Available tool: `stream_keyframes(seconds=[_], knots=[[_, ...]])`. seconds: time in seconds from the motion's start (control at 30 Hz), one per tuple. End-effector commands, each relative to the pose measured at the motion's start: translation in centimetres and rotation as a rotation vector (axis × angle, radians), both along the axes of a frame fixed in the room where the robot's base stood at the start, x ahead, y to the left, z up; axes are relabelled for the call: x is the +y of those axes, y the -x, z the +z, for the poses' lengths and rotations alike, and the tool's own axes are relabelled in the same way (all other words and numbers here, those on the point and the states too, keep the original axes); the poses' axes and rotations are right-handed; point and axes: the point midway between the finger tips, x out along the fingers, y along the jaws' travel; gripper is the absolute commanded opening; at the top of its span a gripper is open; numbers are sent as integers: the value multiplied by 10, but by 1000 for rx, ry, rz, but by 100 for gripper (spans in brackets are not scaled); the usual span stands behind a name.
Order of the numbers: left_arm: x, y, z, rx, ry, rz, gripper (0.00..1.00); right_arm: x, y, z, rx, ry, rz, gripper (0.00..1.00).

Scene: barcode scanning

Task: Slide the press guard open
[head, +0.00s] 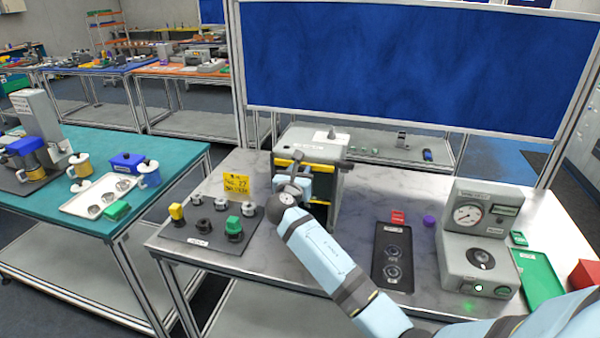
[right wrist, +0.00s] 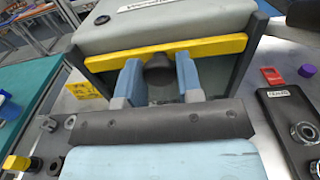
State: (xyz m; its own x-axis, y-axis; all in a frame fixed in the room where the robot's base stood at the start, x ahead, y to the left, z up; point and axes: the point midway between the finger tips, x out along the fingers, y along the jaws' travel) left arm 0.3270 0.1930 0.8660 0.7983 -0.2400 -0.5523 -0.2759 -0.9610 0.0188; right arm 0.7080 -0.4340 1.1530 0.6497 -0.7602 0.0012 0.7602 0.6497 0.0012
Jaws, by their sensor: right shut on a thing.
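The press (head: 340,160) is a grey box-shaped machine at the back middle of the metal table. Its guard has a yellow bar (right wrist: 222,46) across the top front, and the yellow also shows in the head view (head: 314,166). A dark round knob (right wrist: 158,67) stands just below the bar. My right gripper (right wrist: 158,82) has its blue fingers shut on either side of this knob. In the head view my right gripper (head: 293,180) is at the press front, and the arm hides part of the guard. My left gripper is not in view.
A dark board with several knobs (head: 205,235) lies left of my arm, with a yellow sign (head: 236,184) behind it. Bare table lies between arm and tray.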

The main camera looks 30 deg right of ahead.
Motion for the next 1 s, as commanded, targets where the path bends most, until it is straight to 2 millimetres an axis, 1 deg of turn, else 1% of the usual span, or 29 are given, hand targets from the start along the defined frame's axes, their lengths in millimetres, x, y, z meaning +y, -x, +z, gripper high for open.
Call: stream_keyframes(seconds=[0.13, 0.17, 0.2, 0.23, 0.27, 0.53, 0.67, 0.77, 1.0], knots=[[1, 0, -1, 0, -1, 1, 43, 0, 0, -1, 0, 1, 0, 0], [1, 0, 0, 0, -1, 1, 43, 0, 0, -1, 0, 1, 0, 40], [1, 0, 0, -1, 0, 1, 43, 0, 0, -1, 1, 1, 0, 50], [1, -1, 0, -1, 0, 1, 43, 0, 0, -1, 1, 1, 0, 56], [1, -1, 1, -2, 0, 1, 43, 0, 0, -1, 1, 1, 0, 59], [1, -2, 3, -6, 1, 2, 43, 1, 1, -2, 1, 0, 0, 59], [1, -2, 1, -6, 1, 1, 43, 9, 7, -3, 1, 0, 1, 59], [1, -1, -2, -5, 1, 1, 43, 22, 19, -3, 1, -2, 1, 59], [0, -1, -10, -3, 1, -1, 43, 65, 55, -4, 1, -2, 2, 59]])
